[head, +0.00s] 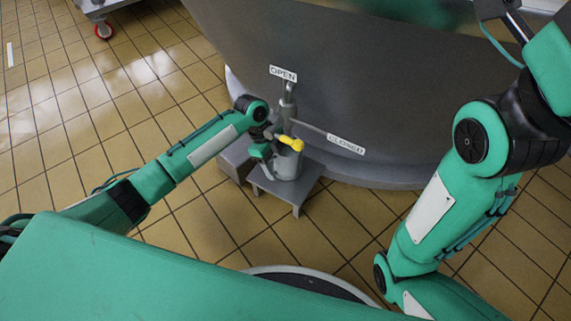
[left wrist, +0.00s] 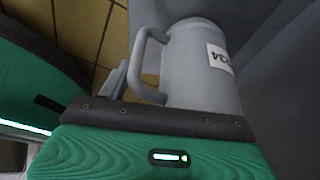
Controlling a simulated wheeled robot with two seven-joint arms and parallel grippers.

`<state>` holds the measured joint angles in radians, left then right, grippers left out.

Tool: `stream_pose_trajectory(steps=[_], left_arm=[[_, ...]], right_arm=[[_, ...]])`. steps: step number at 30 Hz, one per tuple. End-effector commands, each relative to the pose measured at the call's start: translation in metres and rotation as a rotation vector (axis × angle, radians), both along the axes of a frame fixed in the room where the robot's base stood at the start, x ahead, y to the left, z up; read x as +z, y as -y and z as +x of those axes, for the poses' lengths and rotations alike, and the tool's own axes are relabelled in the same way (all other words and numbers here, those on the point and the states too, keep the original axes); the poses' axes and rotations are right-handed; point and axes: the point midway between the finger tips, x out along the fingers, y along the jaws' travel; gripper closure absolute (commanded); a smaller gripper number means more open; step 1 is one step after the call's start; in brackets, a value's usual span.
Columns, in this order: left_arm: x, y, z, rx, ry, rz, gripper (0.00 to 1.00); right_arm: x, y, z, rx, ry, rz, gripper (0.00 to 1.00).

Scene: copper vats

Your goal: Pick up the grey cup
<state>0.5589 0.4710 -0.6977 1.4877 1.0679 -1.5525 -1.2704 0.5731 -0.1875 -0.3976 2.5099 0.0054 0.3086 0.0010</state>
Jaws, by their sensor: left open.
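The grey cup (head: 288,164) stands upright on a small grey stand, below the vat's tap. In the left wrist view the cup (left wrist: 203,75) is close and large, with a white label on its side and its handle (left wrist: 146,62) toward the left. My left gripper (head: 265,150) is open, just left of the cup at its handle side. In the left wrist view a grey finger shows beside the handle; the other finger is hidden, so I cannot tell whether the handle lies between them. My right gripper is out of view.
The yellow tap handle (head: 291,143) is right above the cup. The small stand (head: 291,189) sits against the large metal vat (head: 370,90), which has an OPEN sign (head: 283,74) and a CLOSED sign (head: 346,144). Tiled floor (head: 75,100) lies clear to the left.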

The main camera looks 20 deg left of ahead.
Motion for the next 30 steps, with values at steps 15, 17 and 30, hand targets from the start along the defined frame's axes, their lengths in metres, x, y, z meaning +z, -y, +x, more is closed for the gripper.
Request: stream_pose_trajectory(steps=[15, 17, 30], left_arm=[[0.0012, -0.0002, 0.0002, 0.000, 0.000, 0.000, 1.00], [0.0011, -0.0003, 0.0001, 0.000, 0.000, 0.000, 1.00], [0.0000, -0.0005, -0.0009, -0.001, -0.004, 0.001, 1.00]], right_arm=[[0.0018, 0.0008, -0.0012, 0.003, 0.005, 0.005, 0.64], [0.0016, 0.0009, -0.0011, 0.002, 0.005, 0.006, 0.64], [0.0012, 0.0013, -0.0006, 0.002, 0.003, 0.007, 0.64]])
